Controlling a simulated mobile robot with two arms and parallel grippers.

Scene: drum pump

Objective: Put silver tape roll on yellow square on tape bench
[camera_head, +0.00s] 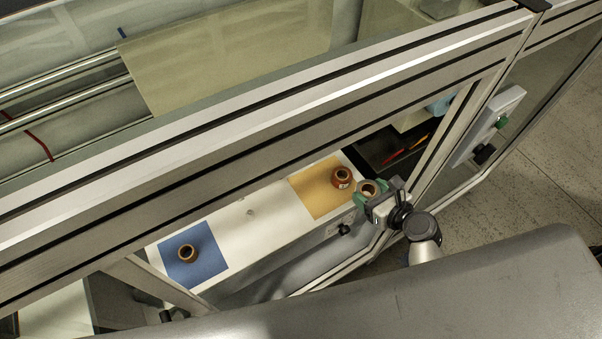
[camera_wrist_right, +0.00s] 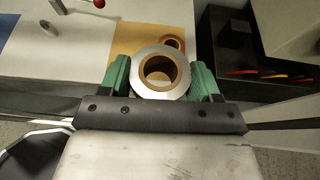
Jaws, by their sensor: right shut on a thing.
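The silver tape roll (camera_head: 362,184) has a brown core and sits between the green fingers of my right gripper (camera_head: 374,192). In the right wrist view the fingers press the silver roll (camera_wrist_right: 160,95) from both sides, and its open hole faces the camera. The yellow square (camera_head: 312,198) lies on the white tape bench (camera_head: 245,222). The held roll is at the near right edge of the square, next to a reddish-brown roll (camera_head: 342,183) standing on it. The yellow square also shows beyond the gripper in the right wrist view (camera_wrist_right: 140,40). My left gripper is not in view.
A brown roll (camera_head: 188,260) sits on a blue square (camera_head: 207,245) at the bench's left. A metal frame beam (camera_head: 260,150) crosses above the bench's far side. A dark bin (camera_head: 375,150) with red and yellow tools lies right of the yellow square. The bench between the squares is mostly clear.

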